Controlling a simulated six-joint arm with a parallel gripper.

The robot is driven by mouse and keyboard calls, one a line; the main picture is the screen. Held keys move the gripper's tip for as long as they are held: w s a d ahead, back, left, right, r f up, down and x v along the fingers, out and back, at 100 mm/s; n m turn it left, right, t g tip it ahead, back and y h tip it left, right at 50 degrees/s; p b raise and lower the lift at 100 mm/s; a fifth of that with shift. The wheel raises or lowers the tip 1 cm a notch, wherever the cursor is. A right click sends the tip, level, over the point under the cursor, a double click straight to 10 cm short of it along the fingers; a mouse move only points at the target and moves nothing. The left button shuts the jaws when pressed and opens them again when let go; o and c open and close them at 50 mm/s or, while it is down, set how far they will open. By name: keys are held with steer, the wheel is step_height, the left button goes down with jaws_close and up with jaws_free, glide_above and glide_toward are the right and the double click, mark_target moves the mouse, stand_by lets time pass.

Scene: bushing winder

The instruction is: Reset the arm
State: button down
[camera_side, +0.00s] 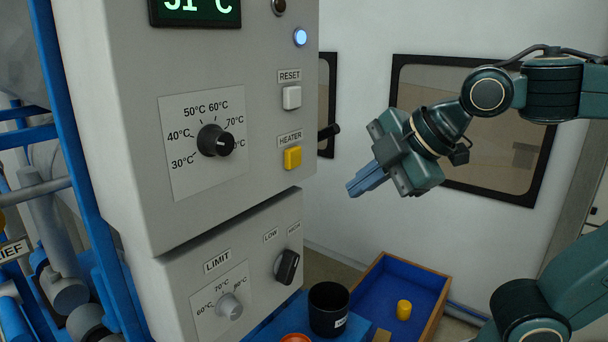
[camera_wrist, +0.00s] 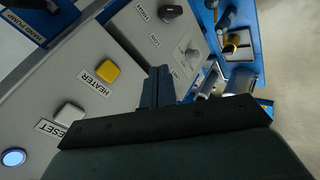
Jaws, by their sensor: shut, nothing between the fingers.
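My gripper (camera_side: 354,190) is in the side view, right of the control cabinet (camera_side: 120,110). Its fingers are shut with nothing between them and point down and left, apart from the panel. In the wrist view the shut fingers (camera_wrist: 158,84) show at the middle, with the panel beyond them. The white RESET button (camera_side: 292,97) and the yellow HEATER button (camera_side: 293,157) are on the cabinet front, left of my gripper. They also show in the wrist view, the yellow button (camera_wrist: 107,71) and the white button (camera_wrist: 70,112).
A blue-floored tray (camera_side: 436,300) with a yellow cylinder (camera_side: 404,310) stands below my gripper. A black cup (camera_side: 328,308) is left of it. A black dial (camera_side: 215,141) and a LIMIT knob (camera_side: 230,307) are on the panels.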

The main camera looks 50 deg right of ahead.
steer(key=s+d+f+m+g, duration=0.3)
steer(key=s+f+m, duration=0.4)
steer(key=m, duration=0.6)
steer(key=shift+s+d+f+m+h, duration=0.25)
steer(key=shift+s+d+m+h, duration=0.2)
steer(key=shift+d, duration=0.3)
